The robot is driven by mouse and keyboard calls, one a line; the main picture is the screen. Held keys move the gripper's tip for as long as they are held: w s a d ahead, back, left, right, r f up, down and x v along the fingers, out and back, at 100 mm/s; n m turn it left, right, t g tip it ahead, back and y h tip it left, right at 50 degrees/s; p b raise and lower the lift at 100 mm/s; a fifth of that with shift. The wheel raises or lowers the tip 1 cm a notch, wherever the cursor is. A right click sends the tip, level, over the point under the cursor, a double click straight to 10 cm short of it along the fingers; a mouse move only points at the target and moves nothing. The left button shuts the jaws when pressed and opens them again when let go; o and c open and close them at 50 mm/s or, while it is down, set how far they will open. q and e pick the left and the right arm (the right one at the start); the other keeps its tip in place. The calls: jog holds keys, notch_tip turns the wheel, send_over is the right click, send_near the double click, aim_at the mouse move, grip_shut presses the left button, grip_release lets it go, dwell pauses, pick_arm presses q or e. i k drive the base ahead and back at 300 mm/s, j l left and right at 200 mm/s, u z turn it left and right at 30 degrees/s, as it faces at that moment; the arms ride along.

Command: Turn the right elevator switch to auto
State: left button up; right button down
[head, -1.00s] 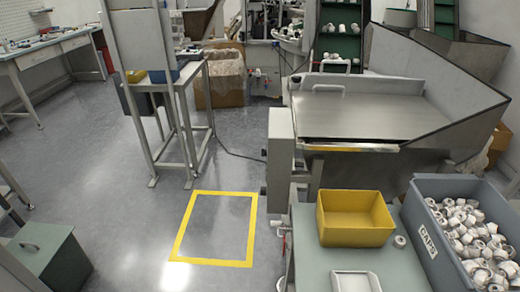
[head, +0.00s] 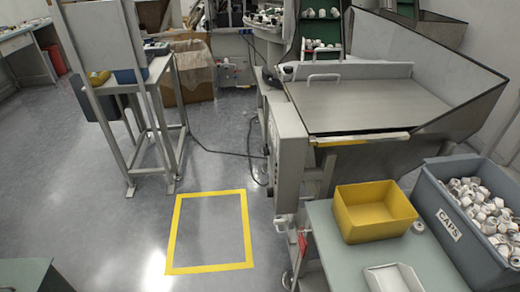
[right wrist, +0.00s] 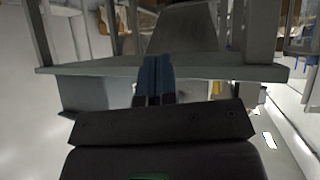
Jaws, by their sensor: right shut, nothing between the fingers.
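The elevator with its steel hopper (head: 365,105) stands at the right in the head view. A grey control box (head: 289,155) is fixed to its left side. Small dark knobs (head: 267,150) show on the box's narrow left face. They are too small to tell which is the switch or how it is set. My right gripper (right wrist: 157,62) shows in the right wrist view, its blue fingers shut together with nothing between them. A grey tabletop edge lies behind the fingers there. No switch shows in that view. My left gripper is in neither view.
A green-topped table (head: 345,262) with a yellow bin (head: 374,222) and a grey caps crate (head: 470,240) stands at front right. A metal stand (head: 150,125) is at left. A yellow floor square (head: 210,268) lies clear between. A black cable (head: 225,153) crosses the floor.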

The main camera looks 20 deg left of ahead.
aim_at(266, 153)
jog(key=j+z, duration=0.25)
jog(key=j, duration=1.25)
jog(key=i+j+z, duration=0.1)
jog(key=z, duration=0.6)
jog(key=i+j+z, duration=0.1)
jog(key=j+z, duration=0.15)
jog(key=j, duration=0.15)
jog(key=i+j+z, duration=0.1)
jog(key=j+z, duration=0.2)
jog(key=j, duration=0.15)
jog(key=i+j+z, duration=0.1)
jog(key=j, duration=1.5)
jog(key=i+z, duration=0.05)
